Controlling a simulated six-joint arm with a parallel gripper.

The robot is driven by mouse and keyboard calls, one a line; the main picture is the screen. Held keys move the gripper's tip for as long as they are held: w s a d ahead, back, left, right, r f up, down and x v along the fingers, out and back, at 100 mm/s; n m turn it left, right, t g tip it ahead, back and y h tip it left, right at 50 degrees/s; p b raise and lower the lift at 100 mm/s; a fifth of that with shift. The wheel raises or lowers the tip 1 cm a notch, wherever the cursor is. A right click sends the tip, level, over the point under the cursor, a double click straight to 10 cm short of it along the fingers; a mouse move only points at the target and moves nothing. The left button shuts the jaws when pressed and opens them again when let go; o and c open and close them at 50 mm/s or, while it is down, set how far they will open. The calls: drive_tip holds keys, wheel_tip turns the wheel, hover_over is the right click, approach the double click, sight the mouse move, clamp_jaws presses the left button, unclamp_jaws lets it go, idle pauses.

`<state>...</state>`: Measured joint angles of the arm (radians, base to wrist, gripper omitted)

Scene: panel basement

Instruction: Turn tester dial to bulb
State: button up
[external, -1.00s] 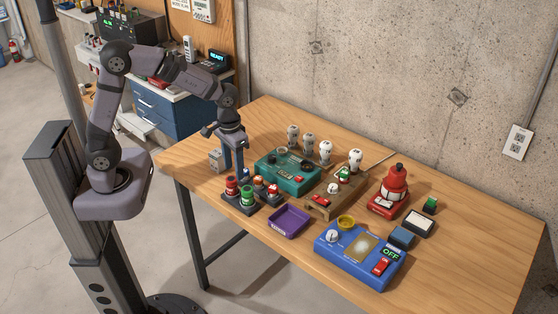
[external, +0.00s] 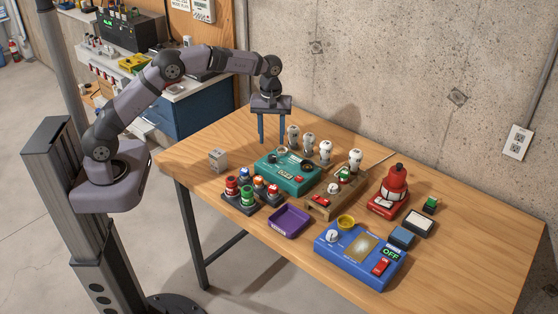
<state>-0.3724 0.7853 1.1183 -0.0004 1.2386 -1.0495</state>
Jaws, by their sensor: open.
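The blue box (external: 352,276), which looks like the tester, lies at the front right of the table. A white round dial (external: 333,237) sits on its left part, beside a yellow ring (external: 346,222). The marks around the dial are too small to read. Its display (external: 391,253) reads OFF, above a red switch (external: 381,267). My gripper (external: 271,140) is open and empty, its two blue fingers pointing down. It appears above the far left part of the table, behind the green box and well away from the dial.
Several white bulbs (external: 325,152) stand behind the green box (external: 290,182). A wooden block (external: 322,207), a purple tray (external: 289,221) and red and green pieces (external: 247,196) crowd the middle. A red device (external: 394,187) stands right. The table's right end is clear.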

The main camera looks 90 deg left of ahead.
sight(272, 156)
drive_tip(key=shift+f+p, duration=1.25)
drive_tip(key=shift+f, duration=2.25)
drive_tip(key=shift+c, duration=0.5)
drive_tip(key=c, duration=0.9)
